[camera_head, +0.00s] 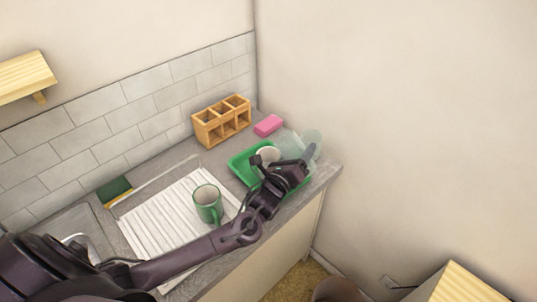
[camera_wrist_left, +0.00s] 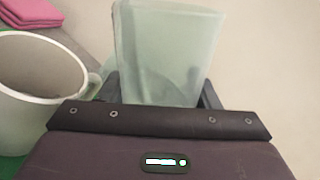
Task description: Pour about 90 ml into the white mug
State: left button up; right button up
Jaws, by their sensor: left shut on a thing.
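My left gripper (camera_head: 304,160) is shut on a translucent pale-green container (camera_head: 313,138) at the far right end of the counter. The container (camera_wrist_left: 168,50) fills the upper middle of the left wrist view between the two fingers. I cannot tell its liquid level or its exact tilt. The white mug (camera_head: 267,153) stands on the green tray (camera_head: 239,167), just left of the gripper and partly behind it. In the left wrist view the white mug (camera_wrist_left: 40,85) is at the left, apart from the container, and its inside looks empty. My right gripper is not in view.
A green mug (camera_head: 207,203) stands on the white ribbed drainboard (camera_head: 152,226), near my left forearm. A green-and-yellow sponge (camera_head: 116,190) lies at the left. Walls close the back and right.

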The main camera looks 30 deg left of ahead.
pick_arm(q)
jog(key=shift+d+f+m, duration=0.25)
jog(key=shift+d+m, duration=0.05)
jog(key=shift+m, duration=0.1)
jog(key=shift+w+d+f+m+g+p, duration=0.15)
jog(key=shift+d+m+p, duration=0.15)
jog(key=shift+m, duration=0.25)
jog(key=shift+s+d+r+m+g+p, duration=0.1)
jog(key=shift+d+m+g+p, duration=0.1)
jog(key=shift+m+p, duration=0.3)
jog(key=m, duration=0.1)
jog(key=d+m+p, duration=0.1)
jog(key=m, duration=0.1)
jog(key=shift+d+f, duration=0.15)
jog(key=shift+f, duration=0.2)
jog(key=shift+d+f+m+p, duration=0.25)
jog(key=shift+m+p, duration=0.25)
jog(key=shift+m, duration=0.25)
jog(key=shift+f, duration=0.1)
jog(key=shift+a+f, duration=0.1)
